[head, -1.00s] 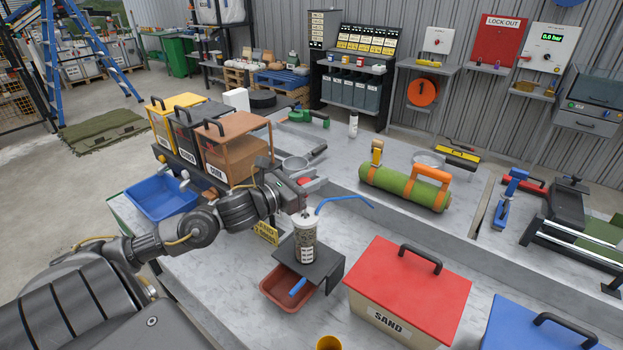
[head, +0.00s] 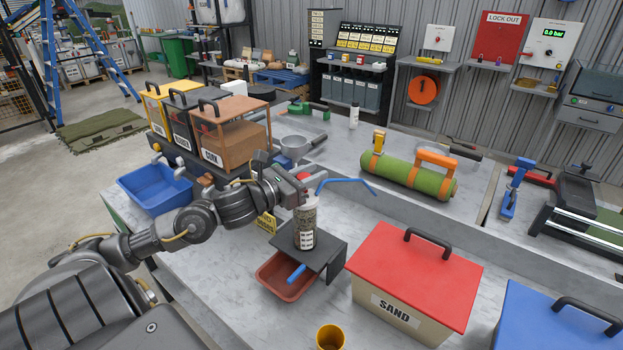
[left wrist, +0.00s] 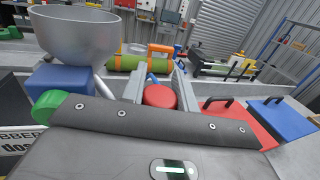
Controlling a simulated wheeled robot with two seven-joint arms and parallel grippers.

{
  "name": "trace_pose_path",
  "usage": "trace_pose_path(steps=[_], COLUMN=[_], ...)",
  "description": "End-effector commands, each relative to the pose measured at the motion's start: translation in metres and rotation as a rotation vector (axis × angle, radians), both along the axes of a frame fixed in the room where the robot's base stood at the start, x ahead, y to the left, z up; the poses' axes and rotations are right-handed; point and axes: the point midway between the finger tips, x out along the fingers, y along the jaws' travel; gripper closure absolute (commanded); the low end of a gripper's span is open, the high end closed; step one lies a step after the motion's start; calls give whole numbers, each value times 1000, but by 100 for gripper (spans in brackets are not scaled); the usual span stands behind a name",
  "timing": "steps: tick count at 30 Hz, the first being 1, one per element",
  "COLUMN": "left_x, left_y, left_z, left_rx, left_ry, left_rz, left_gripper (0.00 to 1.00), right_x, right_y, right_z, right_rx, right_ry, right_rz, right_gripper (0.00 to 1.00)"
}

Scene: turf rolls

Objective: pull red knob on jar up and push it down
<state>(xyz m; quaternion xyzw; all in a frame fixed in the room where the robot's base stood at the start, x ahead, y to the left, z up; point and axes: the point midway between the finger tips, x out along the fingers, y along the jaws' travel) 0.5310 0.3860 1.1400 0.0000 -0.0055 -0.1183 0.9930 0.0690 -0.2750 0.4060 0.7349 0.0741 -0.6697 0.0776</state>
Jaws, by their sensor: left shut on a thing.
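A clear jar (head: 305,228) with dark granular contents and a white label stands upright on a small black stand (head: 334,262). A bent blue tube (head: 345,181) shows beside its top. My left gripper (head: 306,187) is at the top of the jar, shut on the red knob (head: 304,176). In the left wrist view the red knob (left wrist: 160,96) sits between the two grey fingers. The fingers partly cover the knob and hide where it joins the jar. My right gripper is not in view.
A red-lidded SAND box (head: 415,270) stands close on the right, with a blue-lidded box (head: 550,320) beyond.

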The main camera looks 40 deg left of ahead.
Motion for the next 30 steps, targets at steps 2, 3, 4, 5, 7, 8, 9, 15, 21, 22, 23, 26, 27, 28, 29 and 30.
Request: trace_pose_path(steps=[2,3,4,5,7,8,9,15,21,22,23,26,27,28,29,30], left_x=[-1,-1,-1,-1,-1,-1,-1,-1,-2,-3,-5,-13,-17,-21,-25,-30], left_y=[-1,-2,-2,-2,-2,-2,-2,-2,-1,-1,0,2,3,4,4,5], left_z=[-5,-6,-6,-6,-7,-7,-7,-5,-5,-5,-5,-7,-8,-8,-8,-8], left_rx=[4,4,4,4,5,5,5,3,3,3,3,4,5,6,6,7], left_ry=[16,17,17,17,19,19,18,14,13,13,13,13,14,15,15,16], left_rz=[-3,-3,-4,-4,-4,-4,-4,-4,-3,-3,-3,-2,-2,-3,-4,-6], left_gripper=[100,100,100,100,66,62,57,48,48,48,48,48,48,48,48,48], right_x=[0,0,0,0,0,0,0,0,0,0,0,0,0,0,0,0], right_y=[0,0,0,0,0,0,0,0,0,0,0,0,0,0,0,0], right_z=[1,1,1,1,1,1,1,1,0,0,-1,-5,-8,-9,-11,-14], right_rx=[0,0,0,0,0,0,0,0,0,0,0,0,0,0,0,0], right_ry=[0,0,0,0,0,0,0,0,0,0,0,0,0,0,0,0], right_rz=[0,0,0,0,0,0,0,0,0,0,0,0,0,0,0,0], right_gripper=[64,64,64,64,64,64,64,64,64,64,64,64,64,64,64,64])
